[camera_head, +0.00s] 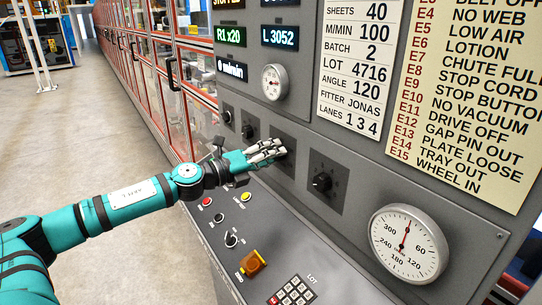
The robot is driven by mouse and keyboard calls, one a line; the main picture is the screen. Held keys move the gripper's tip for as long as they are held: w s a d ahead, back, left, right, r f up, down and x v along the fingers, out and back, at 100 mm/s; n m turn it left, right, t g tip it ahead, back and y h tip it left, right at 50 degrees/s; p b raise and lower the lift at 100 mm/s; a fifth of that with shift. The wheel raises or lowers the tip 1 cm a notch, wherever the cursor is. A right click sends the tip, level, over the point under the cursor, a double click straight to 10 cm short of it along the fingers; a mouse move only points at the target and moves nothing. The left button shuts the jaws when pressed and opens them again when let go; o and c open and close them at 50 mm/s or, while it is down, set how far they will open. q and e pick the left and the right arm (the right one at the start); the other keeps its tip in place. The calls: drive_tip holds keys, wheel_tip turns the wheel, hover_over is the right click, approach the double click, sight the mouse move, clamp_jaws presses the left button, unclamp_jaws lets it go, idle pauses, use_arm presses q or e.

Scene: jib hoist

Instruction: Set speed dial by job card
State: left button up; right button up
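The job card (357,75) is a white sheet on the grey panel, reading SHEETS 40, M/MIN 100, BATCH 2, LOT 4716, ANGLE 120. A row of black dials runs below it: one at the left (228,116), one beside it (248,130), and one at the right (322,182) on a dark square plate. Between these is another dark plate (286,137). My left gripper (281,150) is in front of this plate, fingers pointing right, and hides any knob there. I cannot tell whether its fingers grip anything. My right gripper is out of view.
A large round gauge (408,244) is at lower right and a small gauge (274,82) above the dials. Below my arm is a sloping console (285,245) with buttons, an orange switch (252,264) and a keypad (292,293). An error list (465,95) hangs at right. Open floor lies left.

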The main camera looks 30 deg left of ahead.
use_arm(q)
drive_tip(key=shift+o, duration=1.4)
drive_tip(key=shift+s+f, duration=0.1)
drive_tip(key=v, duration=1.1)
drive_tip(key=shift+s+a, duration=0.2)
drive_tip(key=shift+s, duration=0.15)
